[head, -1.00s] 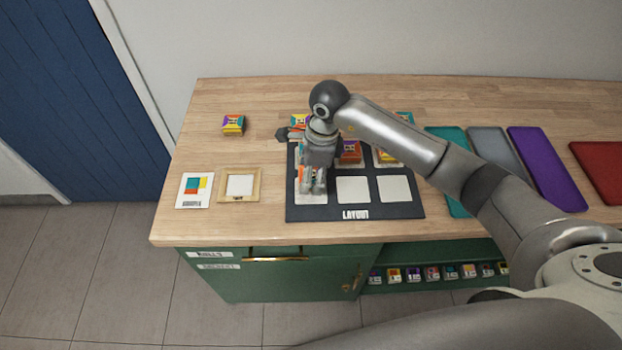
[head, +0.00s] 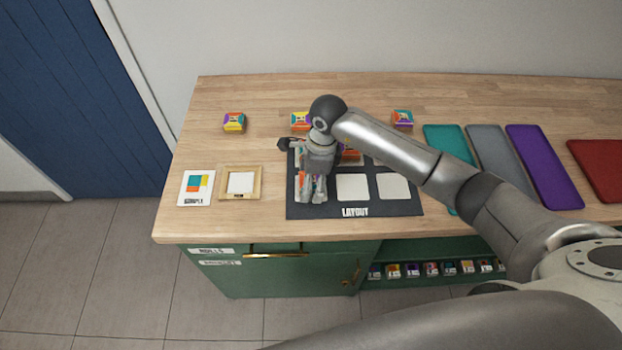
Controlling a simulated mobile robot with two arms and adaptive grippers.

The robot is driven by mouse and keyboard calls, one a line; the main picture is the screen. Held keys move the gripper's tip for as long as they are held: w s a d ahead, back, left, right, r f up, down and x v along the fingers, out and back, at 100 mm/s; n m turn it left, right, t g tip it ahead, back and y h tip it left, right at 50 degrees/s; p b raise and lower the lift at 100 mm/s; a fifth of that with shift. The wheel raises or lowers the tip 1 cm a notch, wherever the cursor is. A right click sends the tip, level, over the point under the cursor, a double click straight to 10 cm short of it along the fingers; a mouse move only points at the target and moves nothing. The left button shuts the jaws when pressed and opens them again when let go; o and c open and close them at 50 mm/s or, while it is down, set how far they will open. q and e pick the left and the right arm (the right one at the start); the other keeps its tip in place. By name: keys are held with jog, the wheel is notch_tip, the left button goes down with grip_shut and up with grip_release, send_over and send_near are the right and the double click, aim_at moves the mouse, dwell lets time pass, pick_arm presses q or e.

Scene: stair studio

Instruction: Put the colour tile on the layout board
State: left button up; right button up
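The dark layout board (head: 380,209), marked LAYOUT, lies near the table's front edge with pale square cells in rows. The bottom middle (head: 353,187) and bottom right (head: 393,186) cells are bare. An orange tile (head: 350,155) on the top middle cell is partly covered by my arm. My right gripper (head: 313,192) points down over the board's bottom left cell. A sliver of orange and teal (head: 297,180) shows beside its fingers; most of it is hidden. I cannot tell whether the fingers grip it. My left gripper is out of view.
Coloured tiles sit behind the board, at left (head: 234,122), middle (head: 300,121) and right (head: 402,119). A sample card (head: 197,187) and a wooden frame (head: 227,194) lie left. Teal (head: 446,139), grey (head: 495,148), purple (head: 545,165) and red (head: 598,165) panels lie right.

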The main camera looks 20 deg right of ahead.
jog(key=shift+r, duration=0.15)
notch_tip(320, 180, up, 12)
jog(key=d+b, duration=0.1)
jog(key=b, duration=0.2)
jog(key=shift+s+d, duration=0.25)
jog(key=shift+d, duration=0.15)
